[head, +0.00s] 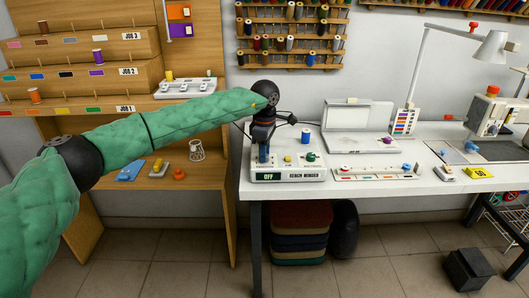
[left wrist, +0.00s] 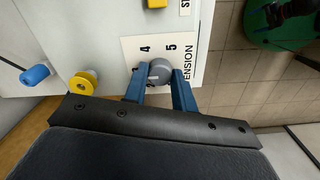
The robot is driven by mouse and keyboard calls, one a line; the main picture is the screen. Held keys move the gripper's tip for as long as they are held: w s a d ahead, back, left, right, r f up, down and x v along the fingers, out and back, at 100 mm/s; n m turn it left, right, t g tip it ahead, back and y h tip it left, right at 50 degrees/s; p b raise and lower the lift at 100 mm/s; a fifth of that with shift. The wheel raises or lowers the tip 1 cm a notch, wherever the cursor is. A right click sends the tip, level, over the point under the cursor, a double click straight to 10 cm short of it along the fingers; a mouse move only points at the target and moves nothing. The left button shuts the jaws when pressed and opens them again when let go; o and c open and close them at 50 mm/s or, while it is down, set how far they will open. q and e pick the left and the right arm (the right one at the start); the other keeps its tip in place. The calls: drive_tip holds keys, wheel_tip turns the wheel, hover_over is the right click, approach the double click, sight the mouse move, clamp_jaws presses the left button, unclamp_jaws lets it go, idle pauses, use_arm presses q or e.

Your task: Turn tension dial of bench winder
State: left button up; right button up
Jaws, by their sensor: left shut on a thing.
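The bench winder (head: 290,171) is a white box at the front left corner of the white table, with a sign reading OFF and BENCH WINDER. My left gripper (head: 264,155) points down at its left part and hides the dial in the head view. In the left wrist view the grey round tension dial (left wrist: 160,71) sits between the blue fingers of my left gripper (left wrist: 162,80), which is shut on it. My right gripper is in neither view.
A long tray with spools (head: 376,173) lies further right.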

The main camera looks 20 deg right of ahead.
use_arm(q)
drive_tip(key=o, duration=1)
drive_tip(key=shift+r, duration=0.1)
drive_tip(key=shift+r, duration=3.85)
